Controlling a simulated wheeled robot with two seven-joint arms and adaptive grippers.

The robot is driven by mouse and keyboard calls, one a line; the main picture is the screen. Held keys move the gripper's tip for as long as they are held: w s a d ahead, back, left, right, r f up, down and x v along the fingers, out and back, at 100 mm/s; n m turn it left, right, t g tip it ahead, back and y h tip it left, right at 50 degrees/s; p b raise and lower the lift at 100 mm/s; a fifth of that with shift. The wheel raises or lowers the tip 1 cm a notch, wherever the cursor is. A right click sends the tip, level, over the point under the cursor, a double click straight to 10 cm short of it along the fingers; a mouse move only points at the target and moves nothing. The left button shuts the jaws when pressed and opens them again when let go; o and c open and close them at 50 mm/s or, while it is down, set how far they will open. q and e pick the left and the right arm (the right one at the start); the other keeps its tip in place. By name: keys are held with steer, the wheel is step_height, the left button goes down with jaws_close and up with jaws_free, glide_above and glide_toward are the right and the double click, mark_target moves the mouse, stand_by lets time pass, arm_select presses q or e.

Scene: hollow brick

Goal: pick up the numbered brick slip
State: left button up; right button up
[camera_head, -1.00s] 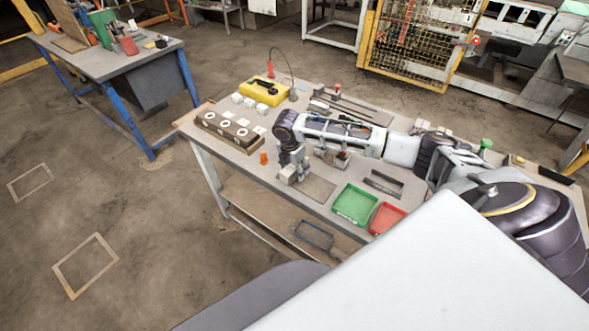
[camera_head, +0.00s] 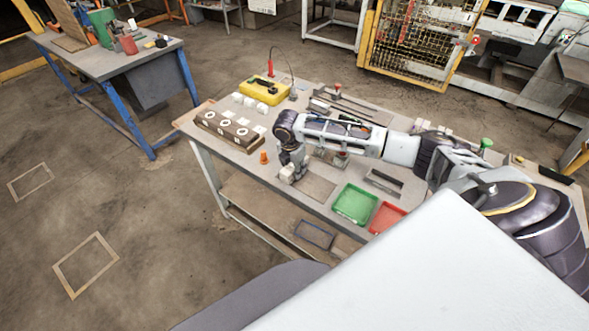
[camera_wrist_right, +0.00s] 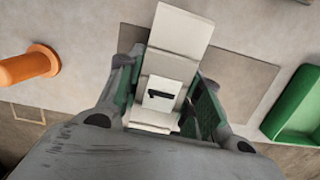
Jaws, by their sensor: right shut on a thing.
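The numbered brick slip (camera_wrist_right: 160,95) is a pale off-white piece with a black "1" on a white label in the right wrist view. My right gripper (camera_wrist_right: 164,100) is shut on it, with a finger on either side. In the head view the pale slip (camera_head: 287,173) shows small at the tip of my right gripper (camera_head: 292,172), over the near part of the bench. The slip's lower end is partly hidden by the gripper body. I cannot tell how far it is above the bench. My left gripper does not show.
A brown brick block (camera_head: 228,128) with white rings stands at the bench's left end, near white blocks (camera_head: 248,102) and a yellow case (camera_head: 262,92). An orange piece (camera_head: 264,157) stands close to the gripper. Green (camera_head: 354,205) and red (camera_head: 385,217) trays lie to the right.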

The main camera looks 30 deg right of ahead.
steer(key=shift+r+b, duration=0.3)
steer(key=shift+r, duration=4.7)
